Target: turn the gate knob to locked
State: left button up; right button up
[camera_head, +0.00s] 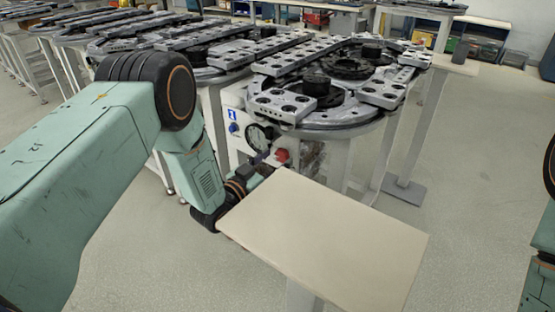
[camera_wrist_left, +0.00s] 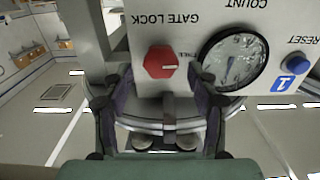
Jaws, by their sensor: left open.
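The gate knob (camera_wrist_left: 160,62) is a red hexagonal knob with a short white mark, under the upside-down "GATE LOCK" lettering in the left wrist view. The white mark points right in that picture, toward a partly covered label that seems to read "FREE". The knob also shows in the head view (camera_head: 282,156) on the front of the pale control box (camera_head: 236,98). My left gripper (camera_wrist_left: 163,88) is open, its fingers on either side of the knob in the picture. I cannot tell whether they touch it. My right gripper is out of view.
A round gauge (camera_wrist_left: 233,62) and a blue reset button (camera_wrist_left: 298,63) sit beside the knob on the panel. A beige tabletop (camera_head: 325,240) stands close in front of the box. The ring track (camera_head: 335,115) is above.

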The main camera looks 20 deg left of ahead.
pick_arm(q)
jog(key=shift+w+d, duration=0.25)
jog(key=shift+w, duration=0.2)
jog(key=shift+w+f, duration=0.1)
jog(key=shift+w, duration=0.4)
jog(key=shift+d, duration=0.1)
jog(key=shift+c, duration=0.8)
jog(key=c, duration=1)
